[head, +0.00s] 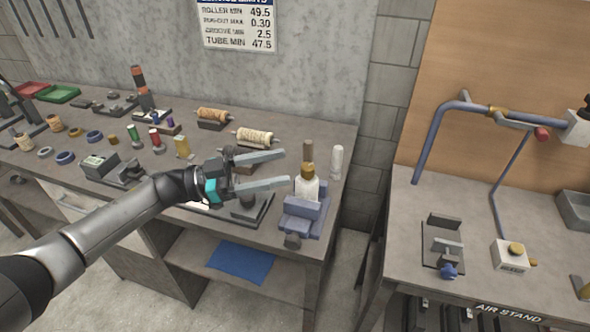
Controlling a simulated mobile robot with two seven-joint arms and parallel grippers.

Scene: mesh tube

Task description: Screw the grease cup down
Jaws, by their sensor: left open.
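A pale cylindrical piece (307,188) with a brass-coloured cap (307,170) stands upright in a blue-grey vise (304,215) at the right front corner of the left bench; it looks like the grease cup, though I cannot be sure. My left gripper (285,169) is open and empty. Its two grey fingers point right toward the brass cap, with their tips a little left of it in the picture. I cannot tell the gap in depth. The thread under the cap is too small to make out. My right gripper is not in view.
A white bottle (336,162) and a brown cylinder (308,151) stand behind the vise. Wrapped rollers (254,137), coloured spools and rings lie along the left bench (310,128). A gap separates it from the right bench (405,203), which holds a blue pipe (428,140).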

